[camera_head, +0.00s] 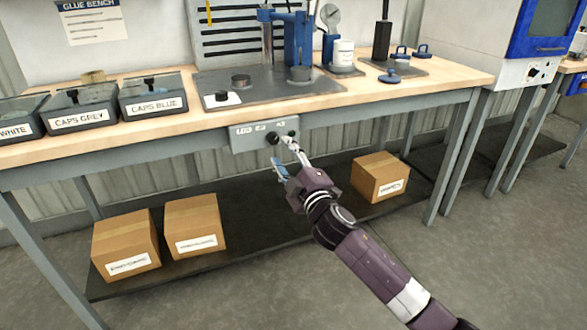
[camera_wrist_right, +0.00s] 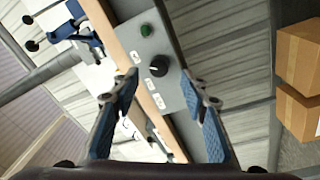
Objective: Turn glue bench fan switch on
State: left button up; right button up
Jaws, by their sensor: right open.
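A grey switch panel (camera_head: 245,138) is fixed to the front edge of the glue bench (camera_head: 200,122). It also shows in the right wrist view (camera_wrist_right: 170,45), with a black rotary knob (camera_wrist_right: 159,69), a green button (camera_wrist_right: 147,30) and small white labels beside them. My right gripper (camera_head: 285,155) is just in front of the panel, open and empty. In the right wrist view its two blue-padded fingers (camera_wrist_right: 158,90) are spread apart, with the knob framed between and beyond their tips. I cannot tell whether a finger touches the panel. My left gripper is out of view.
Caps bins (camera_head: 155,97) stand at the bench's left, and a blue press (camera_head: 298,50) stands at its back. A white jar (camera_head: 343,53) is to its right. Cardboard boxes (camera_head: 195,225) and another box (camera_head: 380,176) sit on the low shelf. The floor in front is clear.

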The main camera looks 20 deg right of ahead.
jog(key=s, duration=0.7)
jog(key=shift+d+f, duration=0.2)
jog(key=shift+f, duration=0.2)
